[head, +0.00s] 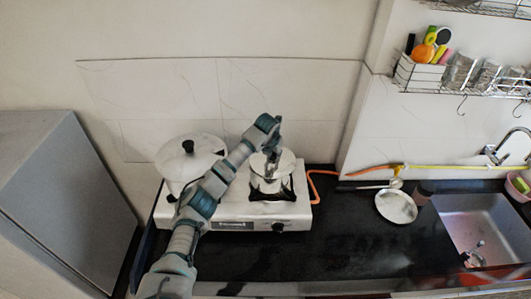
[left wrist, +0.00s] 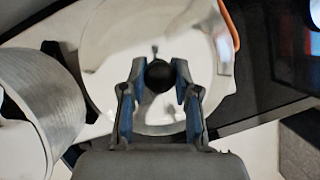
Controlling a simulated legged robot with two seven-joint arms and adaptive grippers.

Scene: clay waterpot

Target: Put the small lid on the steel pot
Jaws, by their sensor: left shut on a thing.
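The steel pot (head: 270,186) stands on the right side of the white stove. The small lid (head: 287,160) is a shiny round disc at the pot's top, partly hidden by my gripper. My left gripper (head: 271,158) points down over it. In the left wrist view the black knob (left wrist: 158,76) sits between the fingers of my left gripper (left wrist: 159,66), with the lid's shiny disc (left wrist: 112,50) below it. The gripper is shut on the knob. I cannot tell whether the lid touches the pot's rim all round. My right gripper is not in view.
A large white pot (head: 170,160) with a black-knobbed lid stands on the stove's left side, close to my left arm. An orange hose (head: 318,181) runs right of the stove. A shallow pan (head: 397,207) lies near the sink (head: 470,220). The front counter (head: 330,255) is clear.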

